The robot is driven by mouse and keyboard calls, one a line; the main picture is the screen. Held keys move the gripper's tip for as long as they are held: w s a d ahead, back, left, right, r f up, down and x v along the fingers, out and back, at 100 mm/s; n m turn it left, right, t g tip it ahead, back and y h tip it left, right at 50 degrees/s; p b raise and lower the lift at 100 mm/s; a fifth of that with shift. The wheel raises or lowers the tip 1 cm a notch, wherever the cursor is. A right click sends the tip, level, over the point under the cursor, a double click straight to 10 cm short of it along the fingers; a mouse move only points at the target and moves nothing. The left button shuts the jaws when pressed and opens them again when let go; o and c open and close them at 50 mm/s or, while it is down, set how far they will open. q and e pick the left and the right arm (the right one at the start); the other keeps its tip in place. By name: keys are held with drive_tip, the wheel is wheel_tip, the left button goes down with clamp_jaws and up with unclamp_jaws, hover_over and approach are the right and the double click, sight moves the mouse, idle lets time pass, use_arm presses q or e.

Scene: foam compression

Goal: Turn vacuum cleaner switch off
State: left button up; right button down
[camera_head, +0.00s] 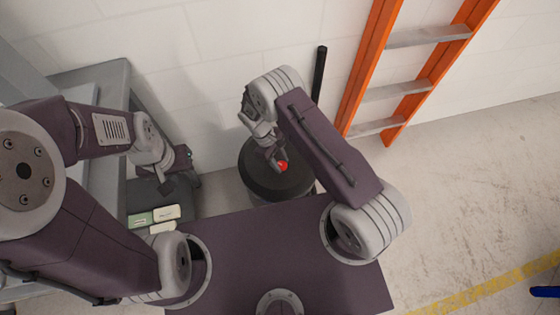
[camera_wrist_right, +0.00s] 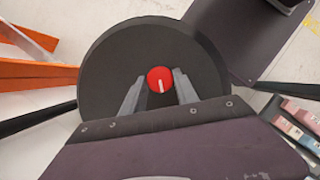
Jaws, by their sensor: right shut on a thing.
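The vacuum cleaner (camera_head: 262,182) is a dark round drum standing on the floor against the wall. Its switch is a red round knob (camera_wrist_right: 160,79) with a white mark on top of the lid (camera_wrist_right: 110,75); the knob also shows in the head view (camera_head: 283,165). My right gripper (camera_wrist_right: 154,88) is over the lid with a finger on each side of the knob, shut on it. In the wrist view the white mark points down, toward my gripper. My left gripper (camera_head: 178,170) is at the left, away from the vacuum; its fingers are too small and dark to judge.
An orange ladder (camera_head: 362,75) leans on the wall right of the vacuum. A black tube (camera_head: 319,75) rises behind the vacuum. A grey bench (camera_head: 110,80) stands at the left, with several small pale boxes (camera_head: 166,213) near my left arm.

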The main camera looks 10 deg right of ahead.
drive_tip(key=c, duration=0.9)
unclamp_jaws()
drive_tip(key=shift+c, duration=0.2)
drive_tip(key=p+v, duration=0.1)
drive_tip(key=v, duration=0.8)
